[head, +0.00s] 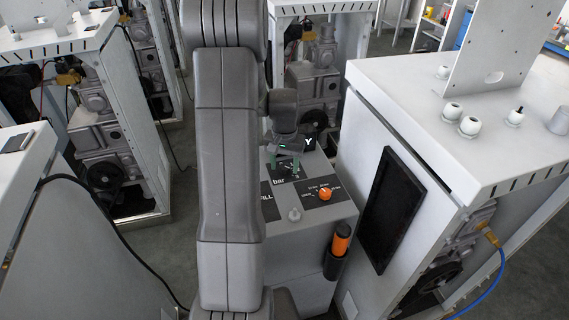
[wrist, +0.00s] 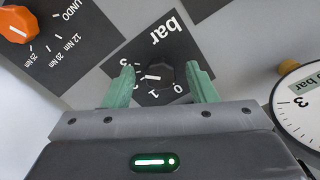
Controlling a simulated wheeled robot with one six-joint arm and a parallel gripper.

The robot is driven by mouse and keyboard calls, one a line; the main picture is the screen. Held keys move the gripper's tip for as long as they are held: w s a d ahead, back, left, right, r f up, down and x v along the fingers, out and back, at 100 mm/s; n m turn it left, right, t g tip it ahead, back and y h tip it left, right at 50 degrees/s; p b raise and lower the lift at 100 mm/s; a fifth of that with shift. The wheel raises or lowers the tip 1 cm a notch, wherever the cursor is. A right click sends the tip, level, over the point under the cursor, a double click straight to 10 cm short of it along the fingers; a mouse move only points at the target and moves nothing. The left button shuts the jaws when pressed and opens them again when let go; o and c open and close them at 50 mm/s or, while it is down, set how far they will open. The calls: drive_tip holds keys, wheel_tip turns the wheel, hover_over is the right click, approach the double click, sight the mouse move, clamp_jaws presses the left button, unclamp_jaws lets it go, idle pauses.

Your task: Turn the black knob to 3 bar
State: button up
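The black knob (wrist: 160,74) sits on a black plate marked "bar" (wrist: 168,30), with the digits 0 and 1 legible near it in the wrist view. A short white mark shows by its left side; I cannot tell the exact setting. My gripper (wrist: 160,67) has green fingers standing on the left and right of the knob, with a visible gap on each side, so it is open. In the head view my gripper (head: 286,163) points down over the panel's "bar" plate, and the knob is too small and covered to make out there.
An orange knob (head: 325,194) with its own scale sits beside the bar plate, also in the wrist view (wrist: 16,24). A white round gauge (wrist: 303,108) is at the wrist view's right edge. An orange-and-black tool (head: 339,246) hangs on the panel's front. A white cabinet (head: 413,108) stands close right.

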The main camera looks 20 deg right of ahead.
sight(284, 167)
drive_tip(key=shift+r, duration=0.1)
wheel_tip(284, 167, up, 14)
drive_tip(key=shift+f+b, duration=0.2)
drive_tip(key=shift+b, duration=0.15)
idle(0.4)
wheel_tip(284, 167, down, 14)
drive_tip(key=shift+r+p, duration=0.1)
drive_tip(key=shift+p, duration=0.25)
idle(0.5)
